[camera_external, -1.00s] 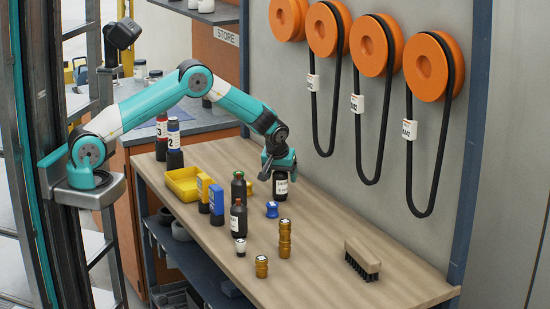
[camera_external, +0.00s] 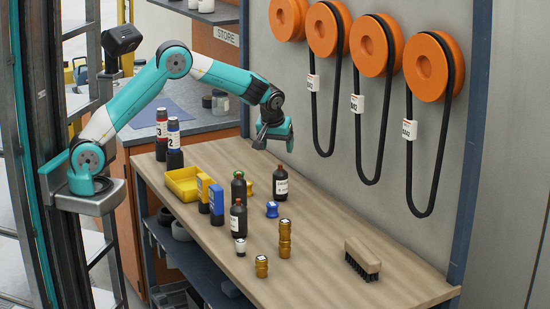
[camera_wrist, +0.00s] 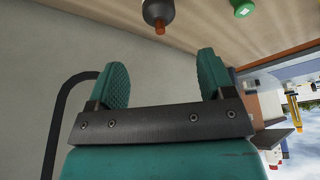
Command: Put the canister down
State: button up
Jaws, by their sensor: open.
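The dark canister (camera_external: 281,187) with a white label and a reddish cap stands upright on the wooden bench, near its wall side. My gripper (camera_external: 275,140) is above it, apart from it, with its fingers spread and nothing between them. In the wrist view my gripper (camera_wrist: 163,70) shows two green fingers wide apart. A dark canister (camera_wrist: 157,12) with an orange cap shows beyond the fingertips at the top edge, partly cut off.
Dark bottles (camera_external: 238,219), a blue item (camera_external: 272,209), brass cylinders (camera_external: 285,240) and a yellow tray (camera_external: 183,183) stand nearby on the bench. A brush (camera_external: 363,260) lies at the right. Orange reels (camera_external: 432,66) with hanging black loops line the wall.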

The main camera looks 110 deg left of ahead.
jog(key=shift+d+r, duration=0.1)
jog(key=s+d+r+m, duration=0.3)
jog(key=s+d+r, duration=0.1)
jog(key=s+d, duration=0.25)
jog(key=s+d+r+m, duration=0.3)
jog(key=s+d+r, duration=0.25)
jog(key=d, duration=0.25)
jog(key=s+d+m, duration=0.2)
jog(key=s+d, duration=0.2)
jog(key=s, duration=0.3)
jog(key=s+d+f+m, duration=0.1)
jog(key=s+d+m, duration=0.2)
jog(key=s, duration=0.4)
jog(key=shift+d+f, duration=0.25)
jog(key=shift+d, duration=0.6)
jog(key=shift+o, duration=0.5)
jog(key=shift+w+a, duration=0.1)
jog(key=shift+w, duration=0.1)
